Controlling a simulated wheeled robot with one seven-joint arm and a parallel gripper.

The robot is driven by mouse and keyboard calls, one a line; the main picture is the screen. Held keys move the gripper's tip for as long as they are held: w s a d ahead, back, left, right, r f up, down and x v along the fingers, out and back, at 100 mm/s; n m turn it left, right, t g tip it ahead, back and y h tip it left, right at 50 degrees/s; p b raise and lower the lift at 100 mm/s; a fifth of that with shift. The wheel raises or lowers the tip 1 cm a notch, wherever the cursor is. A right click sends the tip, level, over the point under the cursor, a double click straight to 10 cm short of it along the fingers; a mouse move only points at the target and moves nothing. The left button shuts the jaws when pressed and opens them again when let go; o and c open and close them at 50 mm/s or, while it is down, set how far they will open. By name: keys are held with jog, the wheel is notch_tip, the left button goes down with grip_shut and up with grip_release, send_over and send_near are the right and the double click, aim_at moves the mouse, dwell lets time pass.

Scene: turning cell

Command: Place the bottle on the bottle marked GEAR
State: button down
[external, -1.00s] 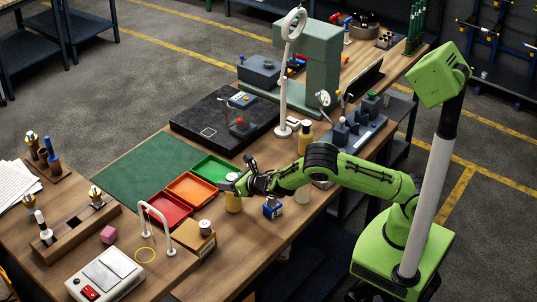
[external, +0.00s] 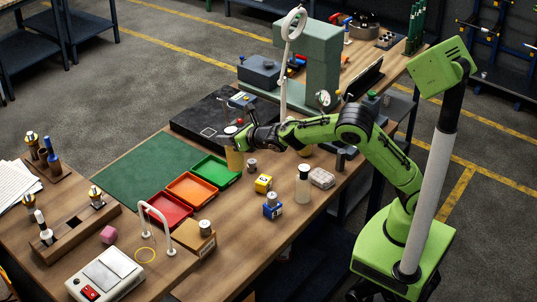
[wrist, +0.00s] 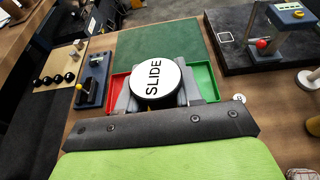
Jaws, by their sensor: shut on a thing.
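My gripper (external: 240,142) is shut on an amber bottle (external: 234,159), held upright by the green tray. In the wrist view the held bottle's white round lid (wrist: 156,79) reads SLIDE and sits between the fingers. Another amber bottle is mostly hidden behind my arm. I cannot read GEAR on any lid. A small white marked disc (wrist: 238,98) shows partly beside the gripper in the wrist view, its word unclear.
Red (external: 168,210), orange (external: 193,190) and green (external: 215,170) trays lie in a row beside a green mat (external: 145,170). A black plate (external: 205,120) lies behind.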

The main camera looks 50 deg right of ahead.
jog(key=s+d+r+m+g+h+b, duration=0.1)
jog(key=s+d+r+m+h+b, duration=0.2)
jog(key=s+d, duration=0.55)
jog(key=s+d+r+m+h+b, duration=0.1)
jog(key=s+d+r+m+h, duration=0.25)
jog(key=s+d+h, duration=0.45)
notch_tip(320, 180, down, 10)
jog(key=d+y+b, duration=0.1)
jog(key=y+b, duration=0.1)
jog(key=b, duration=0.2)
jog(key=shift+w+d+m, duration=0.25)
jog(key=shift+m, duration=0.2)
jog(key=shift+f, duration=0.15)
jog(key=c, duration=0.8)
grip_release()
jog(key=shift+o, duration=0.2)
